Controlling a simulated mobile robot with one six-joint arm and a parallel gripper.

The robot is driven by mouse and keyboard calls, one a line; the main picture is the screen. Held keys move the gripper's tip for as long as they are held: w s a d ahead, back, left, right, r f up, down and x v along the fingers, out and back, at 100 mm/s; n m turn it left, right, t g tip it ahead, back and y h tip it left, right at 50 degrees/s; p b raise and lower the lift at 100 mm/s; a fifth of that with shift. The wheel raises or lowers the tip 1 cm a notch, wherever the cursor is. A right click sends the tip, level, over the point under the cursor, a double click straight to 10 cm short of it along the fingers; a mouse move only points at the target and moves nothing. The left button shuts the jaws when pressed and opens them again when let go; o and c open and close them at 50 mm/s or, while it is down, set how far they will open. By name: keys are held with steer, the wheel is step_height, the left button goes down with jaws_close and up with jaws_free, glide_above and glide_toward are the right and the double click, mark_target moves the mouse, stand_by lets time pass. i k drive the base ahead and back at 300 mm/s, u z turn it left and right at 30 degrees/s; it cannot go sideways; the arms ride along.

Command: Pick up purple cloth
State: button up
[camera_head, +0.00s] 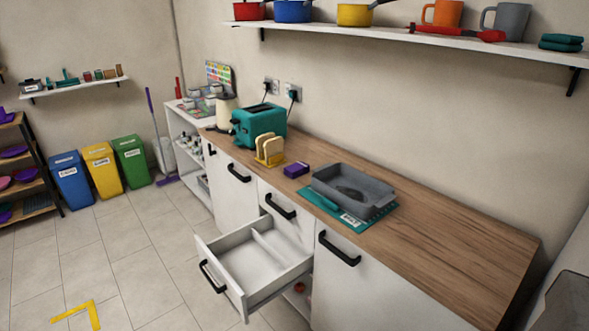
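A small folded purple block (297,170), which looks like the purple cloth, lies flat on the wooden counter. It sits between the toast rack (270,152) on its left and the grey baking dish (352,192) on its right, apart from both. Nothing covers it. My gripper is not in view.
The dish stands on a teal mat (335,209). A teal toaster (258,125) stands behind the rack. An open, empty drawer (237,283) juts out below the counter. The counter's right part (455,232) is bare. A shelf (400,38) with pots and mugs hangs above.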

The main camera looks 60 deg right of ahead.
mark_target(296, 171)
steer(key=u, duration=0.05)
steer(key=i, duration=1)
steer(key=z, duration=0.05)
